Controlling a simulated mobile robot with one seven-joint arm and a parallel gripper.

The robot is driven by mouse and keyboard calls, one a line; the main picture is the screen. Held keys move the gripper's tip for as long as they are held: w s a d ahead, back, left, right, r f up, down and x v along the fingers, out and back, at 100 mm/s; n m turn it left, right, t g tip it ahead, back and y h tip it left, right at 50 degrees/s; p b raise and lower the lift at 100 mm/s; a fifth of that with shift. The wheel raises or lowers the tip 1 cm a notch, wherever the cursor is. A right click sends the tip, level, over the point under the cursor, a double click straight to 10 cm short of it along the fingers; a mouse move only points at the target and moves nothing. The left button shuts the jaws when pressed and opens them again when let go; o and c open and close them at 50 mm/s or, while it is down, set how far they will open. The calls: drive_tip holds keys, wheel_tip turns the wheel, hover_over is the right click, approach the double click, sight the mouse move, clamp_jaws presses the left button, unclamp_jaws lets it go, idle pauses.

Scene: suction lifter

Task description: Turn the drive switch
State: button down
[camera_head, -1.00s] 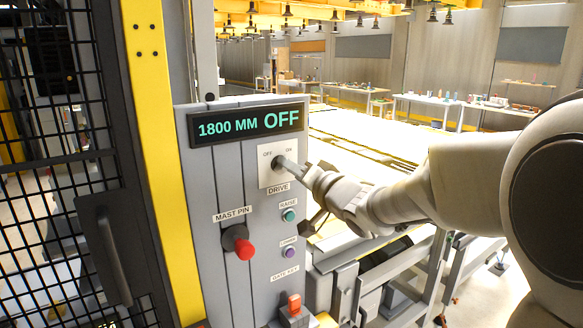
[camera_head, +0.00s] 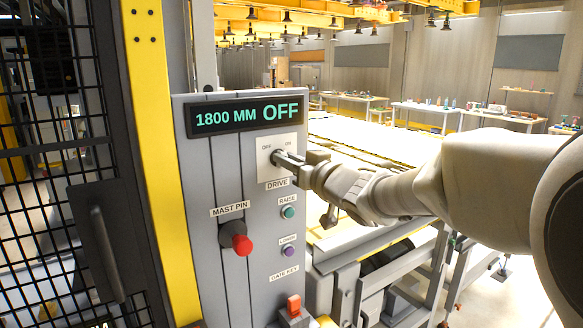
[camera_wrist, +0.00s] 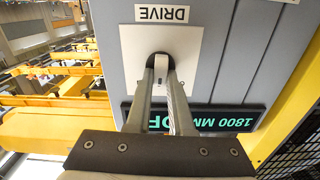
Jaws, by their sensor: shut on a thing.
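The drive switch (camera_wrist: 160,67) sits on a pale plate (camera_head: 278,170) above the DRIVE label, with OFF and ON marked over it. The display (camera_head: 247,115) reads 1800 MM OFF. My gripper (camera_head: 280,157) reaches in from the right with its fingertips at the switch. In the wrist view my gripper (camera_wrist: 161,75) has one finger on each side of the switch's light handle and is shut on it. The fingers hide most of the switch in the head view.
Below are the green RAISE button (camera_head: 288,212), the purple LOWER button (camera_head: 289,251), the red mast pin knob (camera_head: 241,244) and the orange gate key (camera_head: 294,305). A yellow post (camera_head: 158,150) and black mesh gate (camera_head: 50,150) stand left. Metal rails lie to the right.

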drive_tip(key=shift+s+a+f+n+b, duration=0.1)
drive_tip(key=shift+n+b, duration=1.2)
drive_tip(key=shift+n, duration=1.15)
drive_tip(key=shift+s+a+f+n+b, duration=0.1)
drive_tip(key=shift+n+b, duration=1.15)
drive_tip(key=shift+n, duration=1.2)
drive_tip(key=shift+r, duration=0.1)
drive_tip(key=c, duration=0.8)
unclamp_jaws()
drive_tip(key=p+v, duration=0.1)
drive_tip(key=v, duration=1.6)
drive_tip(key=shift+p, duration=0.3)
drive_tip(key=shift+s+d, duration=0.15)
